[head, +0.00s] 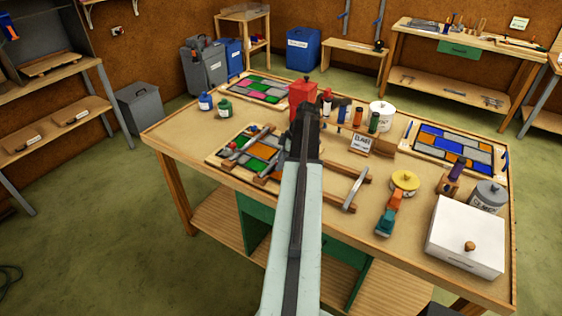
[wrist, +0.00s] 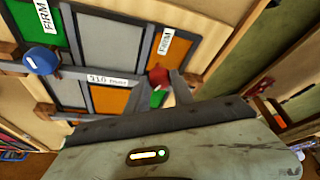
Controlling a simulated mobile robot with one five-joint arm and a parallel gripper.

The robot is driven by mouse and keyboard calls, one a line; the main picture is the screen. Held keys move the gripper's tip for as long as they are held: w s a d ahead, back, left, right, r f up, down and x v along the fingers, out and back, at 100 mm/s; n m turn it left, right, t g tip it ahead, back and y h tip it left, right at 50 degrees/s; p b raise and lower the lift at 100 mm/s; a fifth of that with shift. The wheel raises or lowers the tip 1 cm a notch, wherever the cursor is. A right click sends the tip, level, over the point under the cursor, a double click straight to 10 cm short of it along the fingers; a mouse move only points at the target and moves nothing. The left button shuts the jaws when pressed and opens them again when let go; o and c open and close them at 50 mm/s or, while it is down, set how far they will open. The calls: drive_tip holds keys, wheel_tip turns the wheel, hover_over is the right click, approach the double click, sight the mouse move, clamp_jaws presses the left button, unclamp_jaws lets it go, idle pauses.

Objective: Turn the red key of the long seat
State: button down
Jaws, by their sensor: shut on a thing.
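The leaded panel (head: 228,157) lies at the table's near left, with green, orange and grey panes; it also fills the upper left of the wrist view (wrist: 95,50). A long bar with a white label (wrist: 108,80) runs across the panes. The red key (wrist: 158,73) is at the bar's right end, between the fingers of my gripper (wrist: 162,90), which is shut on it. A blue knob (wrist: 40,60) is at the bar's left. In the head view my arm hides the fingertips and the red key.
A red container (head: 302,94) and several bottles stand just beyond my arm. A second panel (head: 447,146) lies at the right, near a white box (head: 466,238). Wooden bars with a metal handle (head: 355,190) lie right of my arm.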

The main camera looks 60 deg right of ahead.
drive_tip(key=shift+s+d+n, duration=0.1)
drive_tip(key=shift+n, duration=0.5)
drive_tip(key=c, duration=1.1)
unclamp_jaws()
drive_tip(key=p+v, duration=0.7)
drive_tip(key=shift+d+r, duration=0.2)
drive_tip(key=shift+r, duration=0.15)
